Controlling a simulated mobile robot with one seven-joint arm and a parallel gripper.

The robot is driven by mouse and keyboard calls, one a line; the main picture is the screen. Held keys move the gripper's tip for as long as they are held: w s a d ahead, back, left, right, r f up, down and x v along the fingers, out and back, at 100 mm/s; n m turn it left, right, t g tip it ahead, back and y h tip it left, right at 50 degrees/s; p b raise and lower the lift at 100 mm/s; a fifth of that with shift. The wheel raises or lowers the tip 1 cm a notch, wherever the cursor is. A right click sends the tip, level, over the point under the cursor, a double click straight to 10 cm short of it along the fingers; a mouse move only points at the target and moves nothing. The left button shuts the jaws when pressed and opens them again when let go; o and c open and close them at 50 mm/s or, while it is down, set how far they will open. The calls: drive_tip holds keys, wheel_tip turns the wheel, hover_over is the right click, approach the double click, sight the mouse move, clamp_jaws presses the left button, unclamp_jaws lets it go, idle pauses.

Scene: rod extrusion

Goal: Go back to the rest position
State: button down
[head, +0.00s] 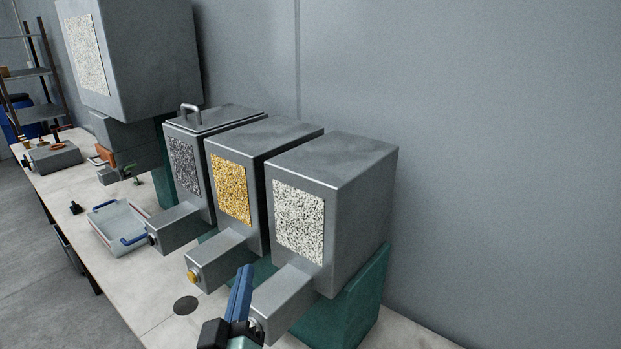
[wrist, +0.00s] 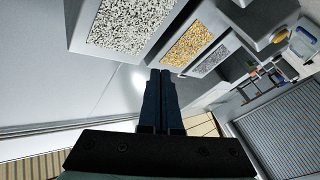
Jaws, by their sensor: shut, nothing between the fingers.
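My gripper (head: 240,290) shows at the bottom of the head view, with its blue fingers pointing up. It is beside the front spout of the nearest hopper, the one with the white speckled panel (head: 299,222). In the wrist view my gripper (wrist: 160,78) has its two dark fingers side by side with nothing between them. I cannot tell from the head view whether the fingers touch the spout (head: 283,302). My gripper covers part of the spout's front end.
A hopper with a yellow panel (head: 231,190) and one with a grey panel (head: 185,167) stand farther left. A tray with blue handles (head: 119,226) lies on the table (head: 120,285). A large machine (head: 150,60) stands behind. The grey wall (head: 480,150) is at right.

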drive_tip(key=s+d+r+m+t+h, duration=0.1)
drive_tip(key=d+r+m, duration=0.15)
drive_tip(key=r, duration=0.65)
drive_tip(key=s+d+r+m+t+h, duration=0.1)
drive_tip(key=s+d+r+m+t, duration=0.15)
drive_tip(key=r, duration=0.55)
drive_tip(key=d+r+m+t, duration=0.1)
drive_tip(key=d+r, duration=0.3)
drive_tip(key=r, duration=0.5)
drive_tip(key=s+d+r+t+y, duration=0.2)
drive_tip(key=s+r+t, duration=0.1)
drive_tip(key=s+r, duration=0.8)
wheel_tip(320, 180, up, 2)
drive_tip(key=shift+s+r, duration=0.15)
drive_tip(key=shift+s, duration=0.2)
